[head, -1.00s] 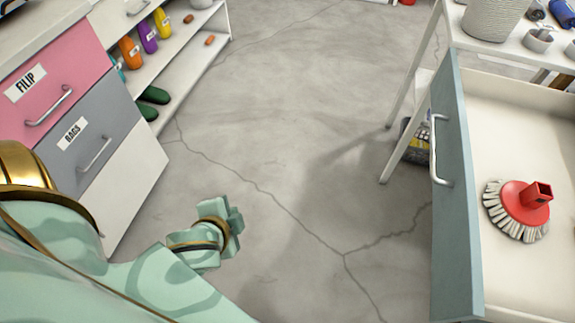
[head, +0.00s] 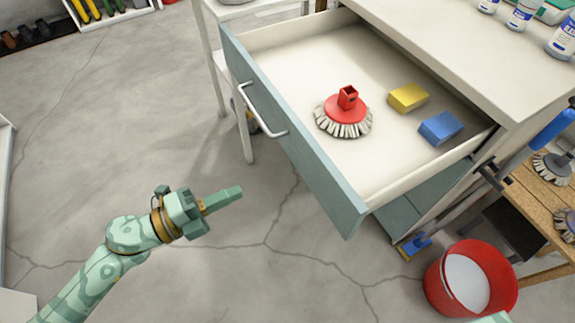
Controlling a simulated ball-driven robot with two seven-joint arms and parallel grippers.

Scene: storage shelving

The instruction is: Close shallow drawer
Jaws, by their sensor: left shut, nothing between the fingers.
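The shallow drawer (head: 285,140) stands pulled far out of the white cabinet (head: 455,45). Its front is grey-blue with a silver bar handle (head: 264,112). Inside lie a red brush head (head: 347,106) with pale bristles, a yellow sponge (head: 408,97) and a blue sponge (head: 441,128). My left gripper (head: 226,198) is shut and empty, over the floor in front of the drawer, below the handle in the picture and apart from it. My right gripper is not in view.
A red bucket (head: 440,285) stands on the floor at the lower right. A wooden shelf (head: 545,190) with brushes is at the right edge. A white table leg (head: 240,125) stands behind the drawer front. The floor (head: 120,150) at left is clear.

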